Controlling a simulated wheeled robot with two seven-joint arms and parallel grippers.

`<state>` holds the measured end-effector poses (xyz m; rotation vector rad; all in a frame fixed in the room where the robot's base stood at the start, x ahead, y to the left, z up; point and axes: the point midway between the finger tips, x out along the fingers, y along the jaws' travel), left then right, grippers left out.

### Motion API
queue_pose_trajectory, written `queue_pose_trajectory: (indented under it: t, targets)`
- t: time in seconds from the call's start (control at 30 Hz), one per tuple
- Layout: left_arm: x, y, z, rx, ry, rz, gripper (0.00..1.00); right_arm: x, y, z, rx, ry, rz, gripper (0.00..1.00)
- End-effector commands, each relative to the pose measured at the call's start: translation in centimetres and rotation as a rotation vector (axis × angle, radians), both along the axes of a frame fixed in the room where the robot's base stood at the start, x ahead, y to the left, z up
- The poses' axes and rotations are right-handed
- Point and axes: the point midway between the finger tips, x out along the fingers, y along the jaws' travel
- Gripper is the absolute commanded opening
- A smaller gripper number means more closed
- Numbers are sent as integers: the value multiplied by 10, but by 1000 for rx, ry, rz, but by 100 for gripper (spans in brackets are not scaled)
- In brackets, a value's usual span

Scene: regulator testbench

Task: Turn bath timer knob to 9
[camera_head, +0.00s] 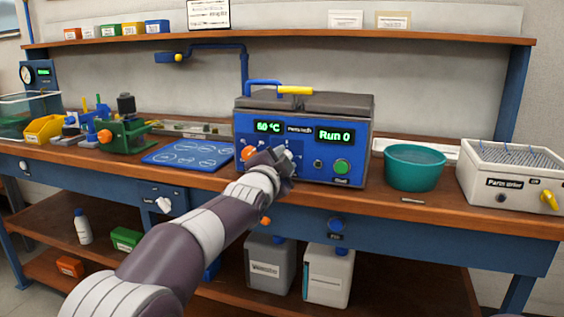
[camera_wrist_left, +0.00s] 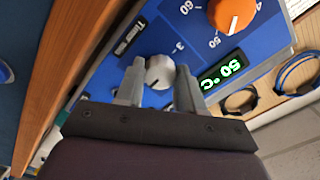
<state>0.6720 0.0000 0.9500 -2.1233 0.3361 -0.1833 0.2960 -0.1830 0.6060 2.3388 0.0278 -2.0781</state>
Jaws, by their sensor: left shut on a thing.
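The water bath (camera_head: 304,135) stands on the bench with a blue front panel. Its displays read "60 °C" and "Run 0" in the head view. My left gripper (camera_head: 284,163) is at the panel, right of the orange knob (camera_head: 249,153), and hides the timer knob there. In the left wrist view the grey timer knob (camera_wrist_left: 160,72) sits between the two fingers of my left gripper (camera_wrist_left: 159,80), which is shut on it. A "Timer" label and a figure 3 show beside it. The pointer's exact reading is unclear. My right gripper is out of view.
A green button (camera_head: 342,167) is on the panel's right. A teal bowl (camera_head: 414,167) and a white parts washer (camera_head: 512,175) stand further right. A blue mat (camera_head: 187,154) and a green vise-like device (camera_head: 123,135) lie left. A blue pipe (camera_head: 243,68) rises behind.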

Motion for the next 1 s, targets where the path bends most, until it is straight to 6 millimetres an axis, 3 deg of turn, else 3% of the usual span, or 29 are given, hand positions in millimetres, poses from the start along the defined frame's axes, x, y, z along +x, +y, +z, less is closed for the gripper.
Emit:
queue_pose_trajectory:
  t: [0.07, 0.1, 0.17, 0.2, 0.57, 1.0]
  targets:
    - [0, 0, -2, 3, 5, 0, 7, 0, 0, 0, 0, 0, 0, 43]
    - [0, 0, -2, 3, 5, 0, 41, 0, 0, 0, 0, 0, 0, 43]
    - [0, 0, -2, 2, 4, 0, 60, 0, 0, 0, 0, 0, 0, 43]
    - [0, 0, -2, 2, 4, 0, 63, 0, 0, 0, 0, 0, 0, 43]
    - [-7, 2, 0, -1, 1, -1, 63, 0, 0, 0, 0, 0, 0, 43]
    - [-105, 34, 1, 2, 2, 0, 63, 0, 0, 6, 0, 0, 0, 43]
